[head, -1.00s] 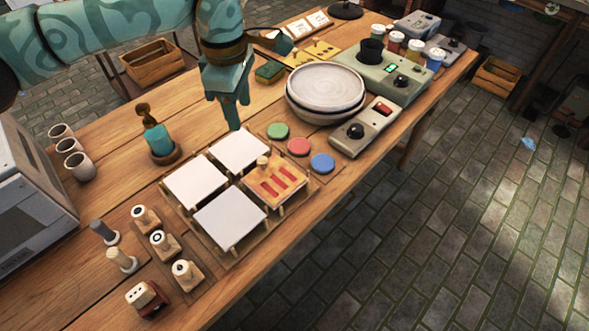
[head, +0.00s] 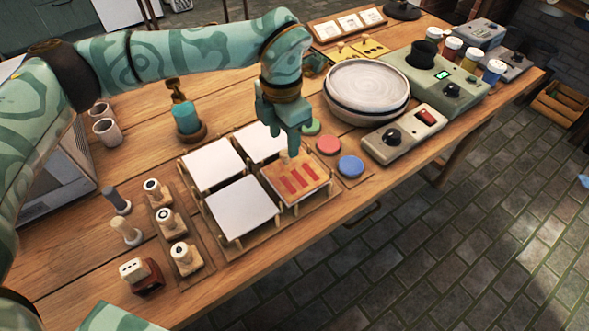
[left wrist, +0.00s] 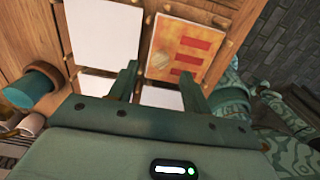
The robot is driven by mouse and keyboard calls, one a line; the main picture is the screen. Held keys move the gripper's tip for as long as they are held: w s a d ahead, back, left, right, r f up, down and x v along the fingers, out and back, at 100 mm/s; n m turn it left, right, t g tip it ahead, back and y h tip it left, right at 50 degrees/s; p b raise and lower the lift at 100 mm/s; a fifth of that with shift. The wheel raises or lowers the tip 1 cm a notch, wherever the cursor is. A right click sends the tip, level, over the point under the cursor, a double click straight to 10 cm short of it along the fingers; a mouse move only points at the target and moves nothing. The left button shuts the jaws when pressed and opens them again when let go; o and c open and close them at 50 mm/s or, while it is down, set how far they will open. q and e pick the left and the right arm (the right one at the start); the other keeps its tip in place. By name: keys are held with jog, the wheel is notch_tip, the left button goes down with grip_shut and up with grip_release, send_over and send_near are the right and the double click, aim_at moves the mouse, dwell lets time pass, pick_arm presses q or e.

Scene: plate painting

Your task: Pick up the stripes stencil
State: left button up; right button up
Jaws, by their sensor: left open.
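The stripes stencil (head: 302,183) is a tan-orange square plate with red stripes. It rests on low wooden posts in the front right place of a rack of four. My left gripper (head: 291,150) points down just above its back left part, partly covering its small knob. In the left wrist view the stencil (left wrist: 186,48) with its round pale knob lies beyond the two spread fingers of my left gripper (left wrist: 160,85). The gripper is open and holds nothing. I cannot tell how high its tips are above the knob. My right gripper is not in view.
White plates (head: 243,207) fill the other rack places. Green, red and blue discs (head: 350,166) lie right of the rack. A large round bowl (head: 366,88) stands behind them. Stamps (head: 164,218) stand left, and a teal bottle (head: 186,119) behind. The table's front edge is close.

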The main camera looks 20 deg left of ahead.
aim_at(285, 152)
pick_arm(q)
notch_tip(285, 152, down, 6)
jog(key=b, duration=0.2)
jog(key=shift+w+r+b, duration=0.1)
jog(key=shift+r+b, duration=0.15)
jog(key=shift+b, duration=0.1)
jog(key=shift+r, duration=0.1)
jog(key=shift+c, duration=0.7)
jog(key=c, duration=0.9)
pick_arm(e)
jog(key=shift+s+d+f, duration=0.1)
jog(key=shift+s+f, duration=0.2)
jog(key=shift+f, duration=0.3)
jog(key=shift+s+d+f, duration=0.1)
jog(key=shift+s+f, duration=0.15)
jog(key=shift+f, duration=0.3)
